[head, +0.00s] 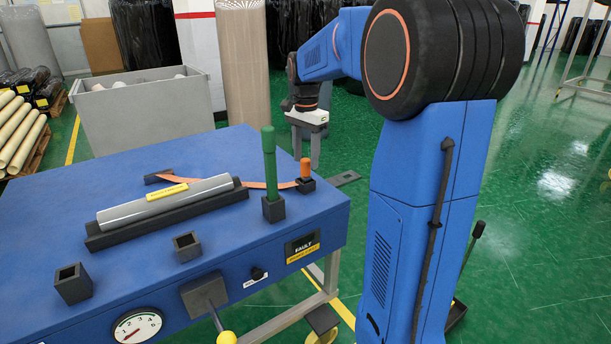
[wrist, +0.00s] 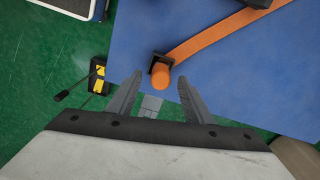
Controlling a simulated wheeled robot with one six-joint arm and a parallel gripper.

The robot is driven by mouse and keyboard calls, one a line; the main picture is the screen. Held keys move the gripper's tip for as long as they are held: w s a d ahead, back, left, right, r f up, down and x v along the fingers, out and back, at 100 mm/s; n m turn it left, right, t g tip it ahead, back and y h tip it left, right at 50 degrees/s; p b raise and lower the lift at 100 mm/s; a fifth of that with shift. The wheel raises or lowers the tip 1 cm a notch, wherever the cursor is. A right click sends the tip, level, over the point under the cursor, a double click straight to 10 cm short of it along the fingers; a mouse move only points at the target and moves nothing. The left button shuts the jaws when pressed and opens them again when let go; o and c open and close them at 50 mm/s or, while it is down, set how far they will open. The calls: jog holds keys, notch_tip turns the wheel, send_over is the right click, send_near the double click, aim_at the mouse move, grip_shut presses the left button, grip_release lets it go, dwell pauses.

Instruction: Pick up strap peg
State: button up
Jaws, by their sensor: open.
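The strap peg (head: 306,168) is a short orange cylinder upright in a black socket (head: 305,185) near the table's right edge. An orange strap (head: 262,184) runs left from it. In the head view my gripper (head: 306,161) points down close to the peg, its fingers apart and empty. In the wrist view the peg (wrist: 162,82) shows between and just beyond the fingertips of my gripper (wrist: 160,77), with its socket (wrist: 159,63) behind it. No contact between fingers and peg is visible.
A tall green peg (head: 270,163) stands in a black block left of the orange peg. A grey wrapped roll (head: 165,202) lies in a black cradle on the blue table (head: 60,190). Two empty square sockets (head: 73,284) (head: 187,246) stand at the front. Green floor lies beyond the right edge.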

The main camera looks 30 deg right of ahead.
aim_at(306, 174)
jog(key=shift+f, duration=1.65)
grip_shut()
jog(key=shift+r, duration=0.1)
